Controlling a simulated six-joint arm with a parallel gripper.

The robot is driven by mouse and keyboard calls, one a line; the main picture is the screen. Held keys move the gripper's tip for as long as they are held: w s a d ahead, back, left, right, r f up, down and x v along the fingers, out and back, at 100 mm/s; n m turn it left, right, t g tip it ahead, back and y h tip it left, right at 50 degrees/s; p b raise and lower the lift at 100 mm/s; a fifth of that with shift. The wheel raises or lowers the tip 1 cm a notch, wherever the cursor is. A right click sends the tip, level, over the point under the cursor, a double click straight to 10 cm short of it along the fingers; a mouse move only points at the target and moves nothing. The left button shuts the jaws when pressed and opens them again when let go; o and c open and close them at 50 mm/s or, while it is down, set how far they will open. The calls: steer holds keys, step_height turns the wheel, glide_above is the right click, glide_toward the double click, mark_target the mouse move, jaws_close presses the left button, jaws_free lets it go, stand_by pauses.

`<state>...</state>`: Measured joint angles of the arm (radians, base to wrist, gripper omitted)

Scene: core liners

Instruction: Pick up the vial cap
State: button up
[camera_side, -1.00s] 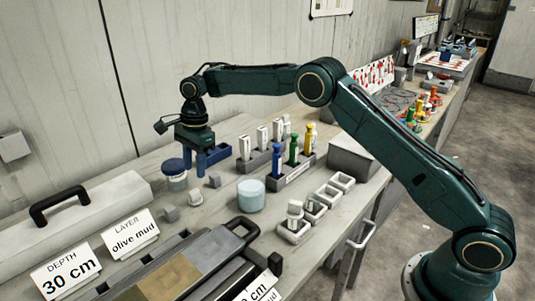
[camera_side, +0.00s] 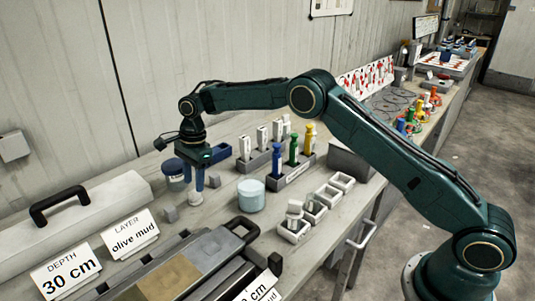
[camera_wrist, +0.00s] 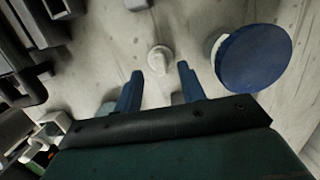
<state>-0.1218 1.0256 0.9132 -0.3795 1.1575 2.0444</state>
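The vial cap (camera_wrist: 160,59) is a small whitish round piece with a narrower knob, lying on the bench in the wrist view. It lies just ahead of the gap between my fingertips. In the side view, what seems to be the cap (camera_side: 195,198) shows pale at the bench just below my fingers. My gripper (camera_wrist: 159,80) is open, with its two blue fingers apart and nothing between them. In the side view my gripper (camera_side: 200,182) hangs pointing down, low over the bench. I cannot tell whether a finger touches the cap.
A blue-lidded jar (camera_wrist: 253,57) stands close right of the cap in the wrist view; it is behind my gripper in the side view (camera_side: 175,172). Small grey blocks (camera_side: 170,214) (camera_side: 214,181) and a pale blue tub (camera_side: 251,196) are near. A vial rack (camera_side: 290,175) stands farther right.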

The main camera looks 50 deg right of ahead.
mark_target(194, 191)
steer(key=shift+a+f, duration=0.15)
steer(key=shift+f, duration=0.95)
steer(key=shift+a+f, duration=0.15)
steer(key=shift+f, duration=0.95)
jaws_close()
